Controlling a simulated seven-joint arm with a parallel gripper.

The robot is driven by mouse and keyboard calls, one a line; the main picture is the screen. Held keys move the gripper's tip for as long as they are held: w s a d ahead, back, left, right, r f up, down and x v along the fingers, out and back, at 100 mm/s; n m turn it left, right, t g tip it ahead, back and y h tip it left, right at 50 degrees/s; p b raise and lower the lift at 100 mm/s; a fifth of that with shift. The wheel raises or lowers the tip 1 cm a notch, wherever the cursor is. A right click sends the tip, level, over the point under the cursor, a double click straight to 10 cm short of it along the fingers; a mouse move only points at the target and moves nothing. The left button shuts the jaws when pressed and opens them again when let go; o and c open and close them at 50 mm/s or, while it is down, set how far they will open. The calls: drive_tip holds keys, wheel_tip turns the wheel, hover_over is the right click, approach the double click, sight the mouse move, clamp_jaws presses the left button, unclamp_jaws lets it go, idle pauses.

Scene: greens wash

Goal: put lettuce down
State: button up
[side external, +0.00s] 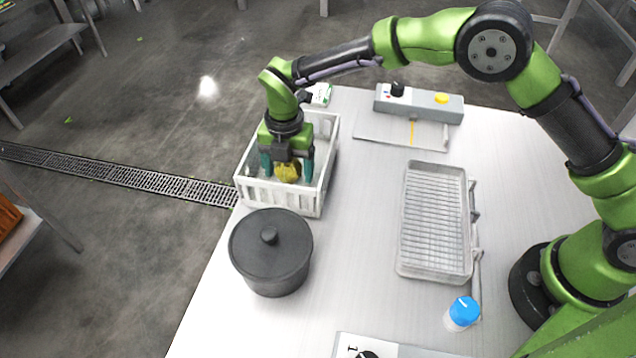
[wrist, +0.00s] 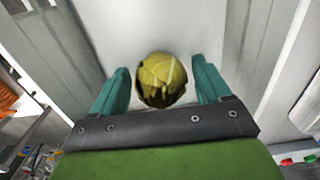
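The lettuce (side external: 287,172) is a small yellow, wilted-looking head with dark brown patches. It is inside the white slatted crate (side external: 284,196) at the table's far-left corner. My gripper (side external: 287,166) points down into the crate, with its teal fingers on either side of the lettuce. In the wrist view, the lettuce (wrist: 162,78) sits between the fingers, with a narrow gap showing on each side. The gripper looks open around it. The crate's pale floor shows behind the lettuce; whether the lettuce rests on it is hard to tell.
A dark lidded pot (side external: 271,252) stands close in front of the crate. A wire-rack tray (side external: 436,220) lies mid-table, with a blue-capped jar (side external: 462,314) near it. A grey control box (side external: 419,102) is at the back. The table between crate and tray is clear.

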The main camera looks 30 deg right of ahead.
drive_tip(key=shift+o, duration=0.7)
wheel_tip(320, 180, up, 12)
drive_tip(key=shift+f, duration=0.1)
drive_tip(key=s+d+r+m+t+y, duration=0.1)
drive_tip(key=s+d+r+m+t, duration=0.1)
drive_tip(key=s+d+r+m, duration=0.45)
drive_tip(key=s+d+r+m+t+y, duration=0.1)
drive_tip(key=s+d+r+m, duration=0.2)
drive_tip(key=d+r+m, duration=0.5)
drive_tip(key=s+d+f+m+t, duration=0.2)
drive_tip(key=s+d+m, duration=0.2)
drive_tip(key=s+m, duration=0.3)
drive_tip(key=s+d+f+m+t, duration=0.2)
drive_tip(key=s+d+m, duration=0.2)
drive_tip(key=s+m, duration=0.3)
drive_tip(key=m, duration=0.3)
drive_tip(key=shift+d, duration=0.3)
